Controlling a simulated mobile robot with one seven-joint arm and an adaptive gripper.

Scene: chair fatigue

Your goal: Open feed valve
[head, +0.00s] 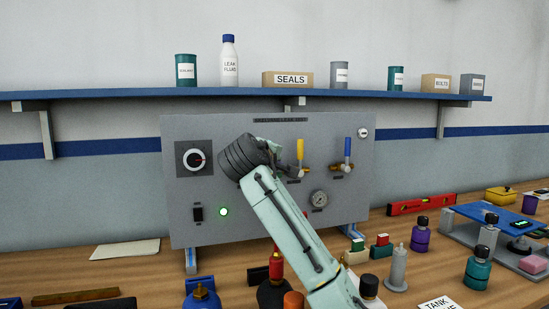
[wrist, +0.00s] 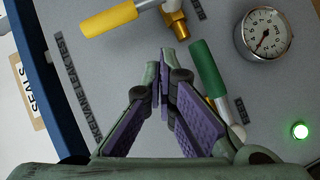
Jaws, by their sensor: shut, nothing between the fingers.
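The valve with the green handle (wrist: 207,68) is in the wrist view, by a small label (wrist: 241,110) that seems to read FEED. Its brass body (wrist: 224,108) is partly hidden by my gripper. In the head view this valve is hidden behind my gripper. My gripper (wrist: 166,58) is shut and empty, its fingertips just left of the green handle in the wrist view. I cannot tell whether they touch it. In the head view my gripper (head: 271,145) is in front of the panel's upper middle.
The grey panel (head: 265,222) also carries a yellow-handled valve (head: 300,149), a blue-handled valve (head: 347,148), a gauge (head: 319,199), a dial (head: 194,160) and a lit green lamp (head: 224,211). A shelf (head: 150,94) runs above. Bottles and tools crowd the bench.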

